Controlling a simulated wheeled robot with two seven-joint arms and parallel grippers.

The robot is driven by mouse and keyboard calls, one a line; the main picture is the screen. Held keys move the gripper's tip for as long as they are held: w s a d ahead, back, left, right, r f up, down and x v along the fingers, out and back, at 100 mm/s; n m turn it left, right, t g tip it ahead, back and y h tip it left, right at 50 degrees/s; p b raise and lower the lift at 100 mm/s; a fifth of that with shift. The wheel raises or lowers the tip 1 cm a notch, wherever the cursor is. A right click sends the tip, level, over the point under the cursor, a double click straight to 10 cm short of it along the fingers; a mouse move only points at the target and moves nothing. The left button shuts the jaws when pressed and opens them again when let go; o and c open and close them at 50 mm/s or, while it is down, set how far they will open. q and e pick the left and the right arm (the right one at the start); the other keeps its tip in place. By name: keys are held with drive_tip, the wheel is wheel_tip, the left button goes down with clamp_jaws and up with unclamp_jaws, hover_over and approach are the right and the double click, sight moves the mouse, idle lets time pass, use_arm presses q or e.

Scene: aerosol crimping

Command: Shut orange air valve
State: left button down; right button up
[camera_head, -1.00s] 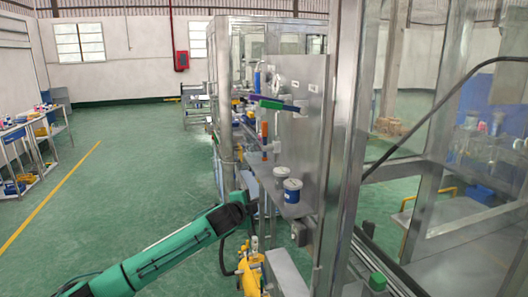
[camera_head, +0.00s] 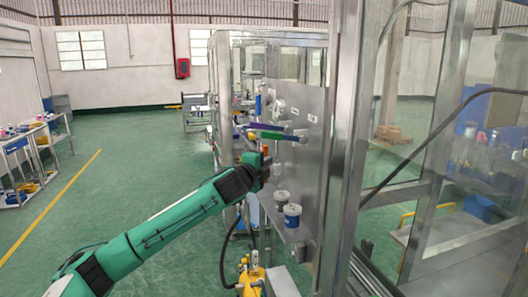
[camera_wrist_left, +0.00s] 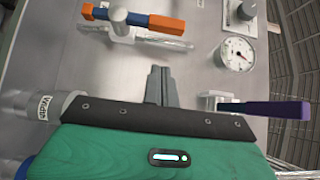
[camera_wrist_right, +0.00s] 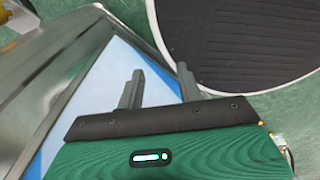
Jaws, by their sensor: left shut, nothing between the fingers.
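The orange air valve (camera_wrist_left: 150,20) shows at the top of the left wrist view. Its orange handle has a blue section and lies roughly along the silver fitting on the grey panel. In the head view it is a small orange shape (camera_head: 265,150), partly hidden by my left gripper (camera_head: 266,168). In the left wrist view the fingers of my left gripper (camera_wrist_left: 161,86) are together and empty, below the valve and apart from it. My right gripper (camera_wrist_right: 158,82) shows only in its wrist view; its fingers are apart with nothing between them.
A purple handle (camera_wrist_left: 278,110) and a pressure gauge (camera_wrist_left: 237,54) are right of my left fingers. A green handle (camera_head: 270,135) projects from the panel. A metal post (camera_head: 345,150) stands at right.

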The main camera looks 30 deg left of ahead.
use_arm(q)
drive_tip(key=w+a+p, duration=0.1)
drive_tip(key=w, duration=0.1)
drive_tip(key=w+a+p, duration=0.1)
drive_tip(key=w+a, duration=0.1)
drive_tip(key=shift+s, duration=0.1)
idle(0.4)
